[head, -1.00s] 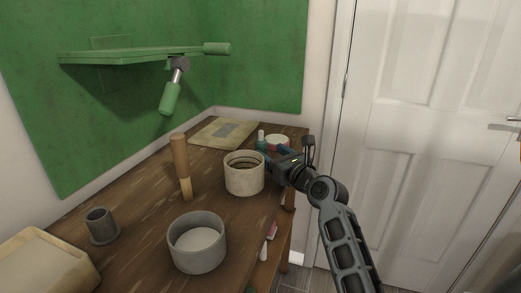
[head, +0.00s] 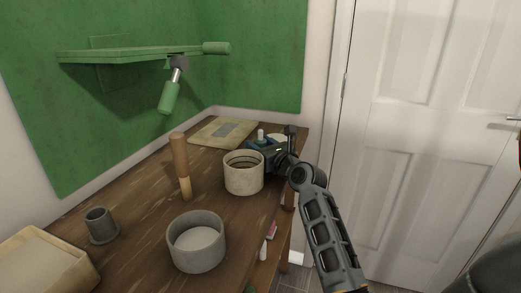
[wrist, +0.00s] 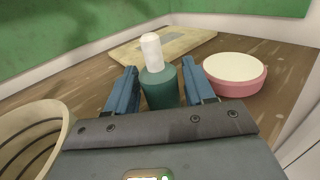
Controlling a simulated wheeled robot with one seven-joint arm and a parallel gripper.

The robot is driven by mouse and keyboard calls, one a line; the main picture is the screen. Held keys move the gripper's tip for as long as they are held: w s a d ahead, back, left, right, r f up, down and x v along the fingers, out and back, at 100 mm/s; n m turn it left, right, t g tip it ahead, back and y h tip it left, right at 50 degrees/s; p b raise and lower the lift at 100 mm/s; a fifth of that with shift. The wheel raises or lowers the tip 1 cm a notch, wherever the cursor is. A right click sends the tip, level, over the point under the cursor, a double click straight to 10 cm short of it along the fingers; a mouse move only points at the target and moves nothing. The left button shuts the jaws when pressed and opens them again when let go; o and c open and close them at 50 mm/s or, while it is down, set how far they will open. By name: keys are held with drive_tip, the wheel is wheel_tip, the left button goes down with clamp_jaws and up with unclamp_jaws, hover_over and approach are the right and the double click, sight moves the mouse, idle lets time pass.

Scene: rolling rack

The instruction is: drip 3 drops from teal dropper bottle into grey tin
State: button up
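The teal dropper bottle (wrist: 160,88) stands upright with a white top between the two blue fingers of my gripper (wrist: 160,92) in the wrist view. The fingers are open, with a narrow gap visible beside the bottle. In the head view only the bottle's upper part (head: 261,136) shows; my gripper (head: 262,147) hides the rest. A wide round grey tin (head: 181,252), open at the top with a pale inside, stands at the front of the wooden table, well nearer the camera than my gripper.
A cream pot (head: 244,180) stands just left of my gripper. A pink-sided round container with a white top (wrist: 236,78) is right of the bottle. A wooden peg (head: 181,165), a small grey cup (head: 101,226) and a flat board (head: 222,132) are on the table (head: 140,200).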

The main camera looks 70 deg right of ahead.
sight(261, 130)
drive_tip(key=c, duration=0.8)
drive_tip(key=shift+o, duration=0.2)
drive_tip(key=shift+r, duration=0.55)
wheel_tip(261, 130, up, 4)
drive_tip(key=shift+f+p, duration=0.1)
drive_tip(key=shift+p, duration=0.75)
drive_tip(key=s+d+r, duration=0.6)
drive_tip(key=s, duration=0.3)
drive_tip(key=shift+s+d, duration=0.2)
drive_tip(key=shift+s, duration=0.15)
